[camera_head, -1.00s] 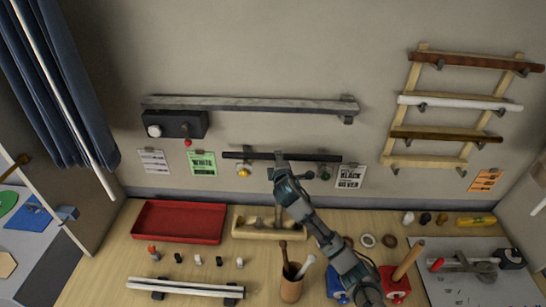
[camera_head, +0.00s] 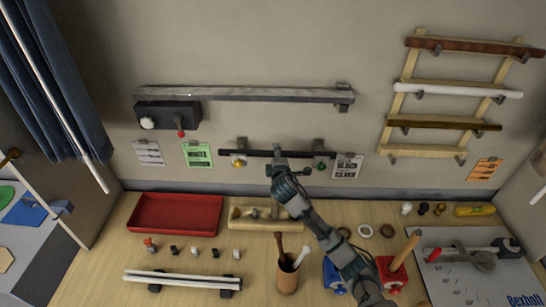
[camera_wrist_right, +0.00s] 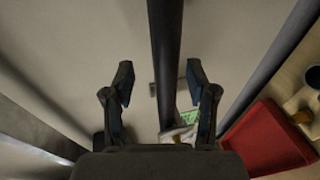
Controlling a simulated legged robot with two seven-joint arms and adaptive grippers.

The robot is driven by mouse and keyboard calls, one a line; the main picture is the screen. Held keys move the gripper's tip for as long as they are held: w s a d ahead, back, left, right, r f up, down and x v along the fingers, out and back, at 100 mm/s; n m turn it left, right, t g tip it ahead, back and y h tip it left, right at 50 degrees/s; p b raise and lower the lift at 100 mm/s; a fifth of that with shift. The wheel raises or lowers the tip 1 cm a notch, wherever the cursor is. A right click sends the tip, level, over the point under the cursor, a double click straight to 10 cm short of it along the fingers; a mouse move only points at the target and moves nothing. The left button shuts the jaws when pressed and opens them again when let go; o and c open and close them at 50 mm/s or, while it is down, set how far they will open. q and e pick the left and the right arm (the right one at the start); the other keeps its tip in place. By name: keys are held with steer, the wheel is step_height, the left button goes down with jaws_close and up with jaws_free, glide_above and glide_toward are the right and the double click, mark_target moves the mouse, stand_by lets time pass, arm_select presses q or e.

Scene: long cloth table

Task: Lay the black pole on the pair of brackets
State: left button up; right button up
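The black pole (camera_head: 230,153) is roughly level in front of the wall in the head view. It crosses the pair of brackets, the left bracket (camera_head: 241,142) and the right bracket (camera_head: 319,144), and looks to lie on them; exact contact is too small to tell. My right gripper (camera_head: 277,163) is at the pole's middle. In the right wrist view the pole (camera_wrist_right: 165,50) runs between the spread fingers of the right gripper (camera_wrist_right: 160,82), with a gap on each side. My left gripper is not in view.
A grey bar (camera_head: 220,94) is mounted above the pole. A wooden rack (camera_head: 400,105) with several rods is on the right. Below, a red tray (camera_head: 175,214), a cup (camera_head: 287,281) with sticks and a pale rod pair (camera_head: 180,279) are on the table.

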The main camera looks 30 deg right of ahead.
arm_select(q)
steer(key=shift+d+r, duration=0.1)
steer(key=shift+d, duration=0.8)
arm_select(e)
steer(key=d+v, duration=0.1)
steer(key=v, duration=1)
steer(key=shift+s, duration=0.4)
